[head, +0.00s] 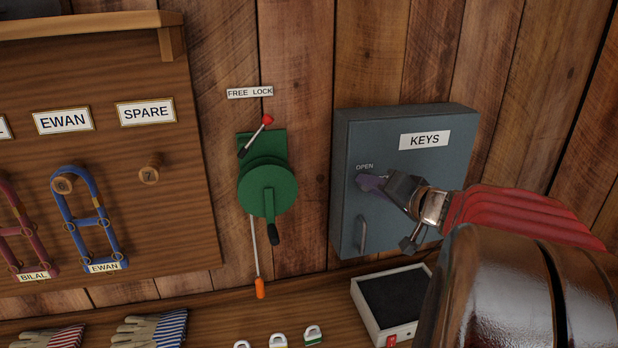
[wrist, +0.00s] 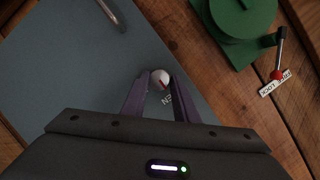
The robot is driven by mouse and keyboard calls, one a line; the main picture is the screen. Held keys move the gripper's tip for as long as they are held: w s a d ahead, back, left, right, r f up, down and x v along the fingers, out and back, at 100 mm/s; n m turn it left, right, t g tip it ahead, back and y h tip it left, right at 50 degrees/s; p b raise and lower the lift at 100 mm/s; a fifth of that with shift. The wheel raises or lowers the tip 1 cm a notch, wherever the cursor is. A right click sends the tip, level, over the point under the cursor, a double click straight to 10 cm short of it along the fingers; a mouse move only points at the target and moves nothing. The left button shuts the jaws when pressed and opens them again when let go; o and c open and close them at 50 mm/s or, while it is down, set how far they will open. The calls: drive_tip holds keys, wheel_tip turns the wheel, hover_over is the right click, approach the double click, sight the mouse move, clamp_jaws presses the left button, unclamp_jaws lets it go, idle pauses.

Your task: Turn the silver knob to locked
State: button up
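The silver knob (wrist: 160,80) is round with a red line on its face, and sits on the grey-blue KEYS box (head: 372,135). In the wrist view its red line points towards the partly hidden OPEN label (wrist: 167,99). My gripper (wrist: 161,79) has one purple finger on each side of the knob, with no clear gap. It appears shut on it. In the head view my gripper (head: 370,183) is at the box face just below the OPEN label (head: 364,167), and its fingers hide the knob. No locked label shows.
A bar handle (head: 362,233) stands out from the box below the knob. Left of the box is a green crank device (head: 267,190) with a red-tipped lever (head: 267,120), under a FREE LOCK label (head: 250,92). A dark-lined tray (head: 357,300) stands on the shelf below.

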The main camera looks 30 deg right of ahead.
drive_tip(key=shift+d, duration=0.15)
drive_tip(key=c, duration=0.5)
drive_tip(key=shift+o, duration=0.2)
drive_tip(key=shift+f, duration=0.1)
drive_tip(key=shift+m, duration=0.3)
drive_tip(key=m, duration=0.1)
drive_tip(key=m+t+y, duration=0.1)
drive_tip(key=m, duration=0.1)
drive_tip(key=shift+s+d+f, duration=0.1)
drive_tip(key=shift+d+f, duration=0.05)
drive_tip(key=shift+f, duration=0.05)
drive_tip(key=m+t, duration=0.1)
drive_tip(key=m, duration=0.2)
drive_tip(key=shift+f+y, duration=0.2)
drive_tip(key=shift+y, duration=0.2)
drive_tip(key=m+t, duration=0.1)
drive_tip(key=m, duration=0.2)
drive_tip(key=m+t, duration=0.1)
drive_tip(key=m, duration=0.2)
drive_tip(key=m+t+h, duration=0.1)
drive_tip(key=m, duration=0.3)
drive_tip(key=shift+f, duration=0.4)
